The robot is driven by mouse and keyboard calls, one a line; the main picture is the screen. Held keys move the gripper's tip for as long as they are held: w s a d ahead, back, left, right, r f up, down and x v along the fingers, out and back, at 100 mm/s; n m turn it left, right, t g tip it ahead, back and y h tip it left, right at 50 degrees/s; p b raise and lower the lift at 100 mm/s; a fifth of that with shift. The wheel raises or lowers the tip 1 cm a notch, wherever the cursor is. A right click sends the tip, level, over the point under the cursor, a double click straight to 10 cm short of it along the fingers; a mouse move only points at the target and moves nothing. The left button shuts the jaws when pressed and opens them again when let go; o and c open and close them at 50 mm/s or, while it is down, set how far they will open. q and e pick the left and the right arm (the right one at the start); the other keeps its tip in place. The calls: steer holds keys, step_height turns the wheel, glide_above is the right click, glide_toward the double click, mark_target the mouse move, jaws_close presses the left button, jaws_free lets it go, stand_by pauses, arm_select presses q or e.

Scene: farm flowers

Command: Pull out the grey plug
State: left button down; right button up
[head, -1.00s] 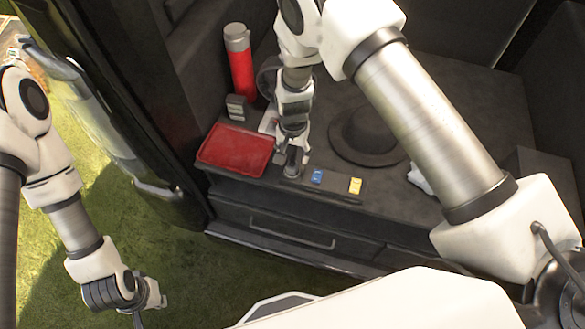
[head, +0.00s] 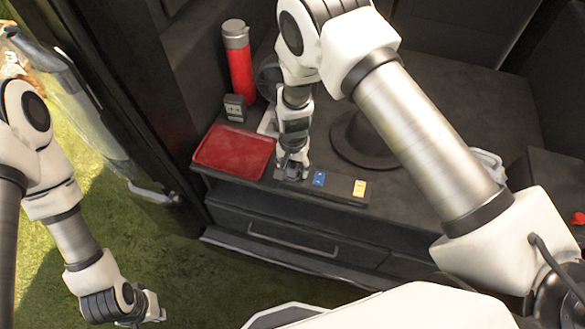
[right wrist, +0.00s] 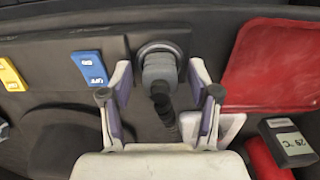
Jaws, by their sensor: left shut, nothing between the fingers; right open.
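The grey plug (right wrist: 160,68) sits in a round socket ring on the dark strip in the right wrist view, with a dark ribbed cord running from it. My right gripper (right wrist: 160,80) is open, with one finger on each side of the plug and a gap on both sides. In the head view my right gripper (head: 291,167) is over the left end of the strip and hides most of the plug. My left gripper (head: 153,308) is shut and empty, low over the grass at the left.
A blue switch (head: 319,178) and a yellow switch (head: 359,188) are on the strip. A red tray (head: 233,152), a red bottle (head: 239,62), a small grey display box (head: 234,108) and a dark hat-shaped object (head: 362,138) are on the counter nearby.

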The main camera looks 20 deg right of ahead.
mark_target(293, 163)
stand_by(0.5)
jaws_close()
steer(key=shift+r+p, duration=2.45)
steer(key=shift+r, duration=0.55)
